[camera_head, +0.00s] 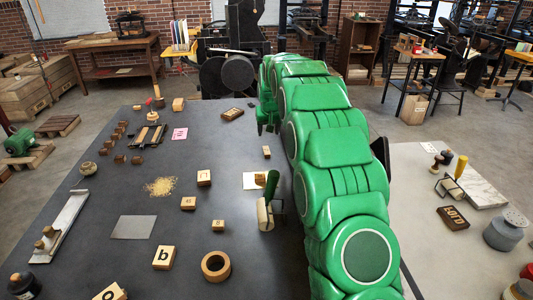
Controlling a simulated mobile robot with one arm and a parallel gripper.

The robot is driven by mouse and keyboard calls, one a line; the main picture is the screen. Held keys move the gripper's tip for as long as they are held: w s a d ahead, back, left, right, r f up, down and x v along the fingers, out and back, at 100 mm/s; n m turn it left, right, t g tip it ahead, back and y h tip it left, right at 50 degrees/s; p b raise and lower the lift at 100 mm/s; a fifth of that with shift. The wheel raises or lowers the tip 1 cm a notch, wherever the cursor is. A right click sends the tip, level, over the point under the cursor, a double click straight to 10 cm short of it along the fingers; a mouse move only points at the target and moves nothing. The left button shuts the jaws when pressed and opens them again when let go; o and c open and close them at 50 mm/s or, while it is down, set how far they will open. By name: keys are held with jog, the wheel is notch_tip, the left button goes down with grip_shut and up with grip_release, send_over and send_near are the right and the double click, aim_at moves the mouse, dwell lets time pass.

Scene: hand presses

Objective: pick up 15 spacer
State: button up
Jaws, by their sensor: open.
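I cannot make out which piece is the 15 spacer, as small markings are too fine to read. A small light wooden block (266,152) lies near the dark table's right side. Another small block (218,226) with a dark mark lies nearer me, by a tape-like ring (216,265). A pink card (180,134) with an unreadable dark mark lies farther left. My green arm covers the table's right edge. Its far end, with my gripper (267,129), hangs over the table beyond the small block. The gripper is small here and looks open and empty, apart from every block.
Lettered blocks (163,257), a brown text block (231,113) and a grey sheet (134,227) are spread over the dark table (95,262).

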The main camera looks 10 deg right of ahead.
aim_at(267, 152)
jog(key=shift+s+f+x, duration=0.15)
jog(key=shift+s+x, duration=0.2)
jog(key=shift+x, duration=1.5)
jog(key=shift+s+f+x, duration=0.15)
jog(key=shift+s+x, duration=0.2)
jog(key=shift+x, duration=1.45)
jog(key=shift+s+f+x, duration=0.15)
jog(key=shift+s+x, duration=0.2)
jog(key=shift+x, duration=1.5)
grip_shut()
jog(key=shift+r, duration=0.1)
